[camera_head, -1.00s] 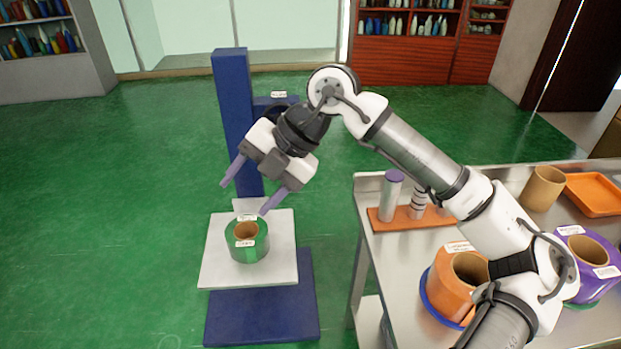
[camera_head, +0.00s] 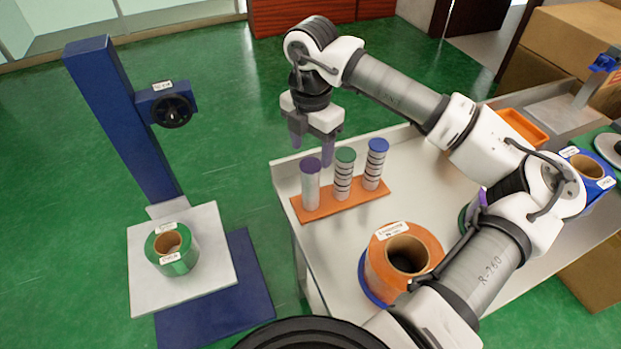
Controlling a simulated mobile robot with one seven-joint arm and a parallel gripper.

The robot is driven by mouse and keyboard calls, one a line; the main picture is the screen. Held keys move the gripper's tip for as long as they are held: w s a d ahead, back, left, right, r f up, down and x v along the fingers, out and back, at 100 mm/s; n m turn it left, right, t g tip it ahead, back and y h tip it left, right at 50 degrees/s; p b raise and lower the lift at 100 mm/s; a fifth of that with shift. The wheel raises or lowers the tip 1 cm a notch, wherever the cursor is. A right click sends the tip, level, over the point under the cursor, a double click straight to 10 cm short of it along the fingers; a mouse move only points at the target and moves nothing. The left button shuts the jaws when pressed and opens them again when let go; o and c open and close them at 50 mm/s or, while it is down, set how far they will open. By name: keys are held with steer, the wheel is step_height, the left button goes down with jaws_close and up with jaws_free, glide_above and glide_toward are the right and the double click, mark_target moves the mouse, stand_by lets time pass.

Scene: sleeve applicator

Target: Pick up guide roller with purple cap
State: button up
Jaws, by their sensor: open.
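The guide roller with the purple cap (camera_head: 311,185) stands upright at the left end of an orange rack (camera_head: 335,205) on the metal table. It is a plain light-grey cylinder. Beside it on the rack stand a green-capped roller (camera_head: 344,174) and a blue-capped roller (camera_head: 375,165), both with dark bands. My gripper (camera_head: 311,155) points down with its purple fingers apart and nothing between them. It appears above and behind the rack, near the purple and green caps. I cannot tell its exact height or depth from this view.
An orange roll (camera_head: 385,268) stands on the table in front of the rack. An orange tray (camera_head: 522,128) lies at the back right. Left of the table is a blue stand (camera_head: 120,120) whose white plate (camera_head: 215,245) carries a green roll (camera_head: 172,250).

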mark_target(311, 163)
step_height(311, 163, down, 3)
steer(key=shift+f, duration=0.1)
steer(key=shift+s+f+p, duration=0.15)
steer(key=shift+f+p, duration=0.35)
steer(key=shift+p, duration=0.15)
steer(key=shift+s+f+p, duration=0.2)
steer(key=shift+f+p, duration=0.5)
steer(key=shift+f, duration=1.45)
steer(key=shift+c, duration=0.3)
steer(key=c, duration=1.1)
steer(key=shift+r, duration=0.1)
